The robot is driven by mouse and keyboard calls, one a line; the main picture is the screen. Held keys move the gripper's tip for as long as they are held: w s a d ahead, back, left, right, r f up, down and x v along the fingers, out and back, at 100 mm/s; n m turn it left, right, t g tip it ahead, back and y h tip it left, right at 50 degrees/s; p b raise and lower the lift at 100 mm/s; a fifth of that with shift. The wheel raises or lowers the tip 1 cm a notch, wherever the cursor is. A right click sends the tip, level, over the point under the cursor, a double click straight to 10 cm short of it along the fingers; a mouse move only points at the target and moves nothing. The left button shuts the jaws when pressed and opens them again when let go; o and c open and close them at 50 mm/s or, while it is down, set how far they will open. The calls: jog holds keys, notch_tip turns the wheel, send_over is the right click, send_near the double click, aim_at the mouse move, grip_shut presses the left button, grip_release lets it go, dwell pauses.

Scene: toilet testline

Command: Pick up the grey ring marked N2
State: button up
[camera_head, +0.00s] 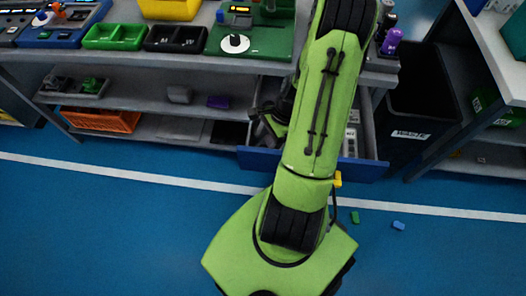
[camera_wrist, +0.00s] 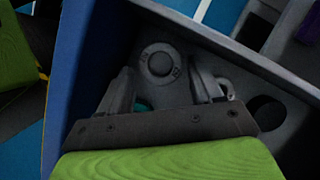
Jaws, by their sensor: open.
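A round grey ring (camera_wrist: 160,63) with a dark centre and small markings on its face lies in a grey compartment in the wrist view. The markings are too small to read surely. My gripper (camera_wrist: 162,76) is open, with one finger on each side of the ring's near side and nothing clamped. I cannot tell whether the fingers touch it. In the head view the ring is hidden by my green arm, which reaches over the open blue drawer (camera_head: 366,171).
Drawer walls stand close around the gripper, with a round dark hole (camera_wrist: 266,112) to the right. A grey curved part (camera_wrist: 227,89) sits beside the right finger. A black waste bin (camera_head: 416,110) stands right of the drawer. Small green (camera_head: 355,217) and blue (camera_head: 398,225) blocks lie on the floor.

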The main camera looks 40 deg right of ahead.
jog(key=x, duration=0.2)
jog(key=shift+f, duration=0.3)
jog(key=shift+r, duration=0.1)
jog(key=c, duration=0.7)
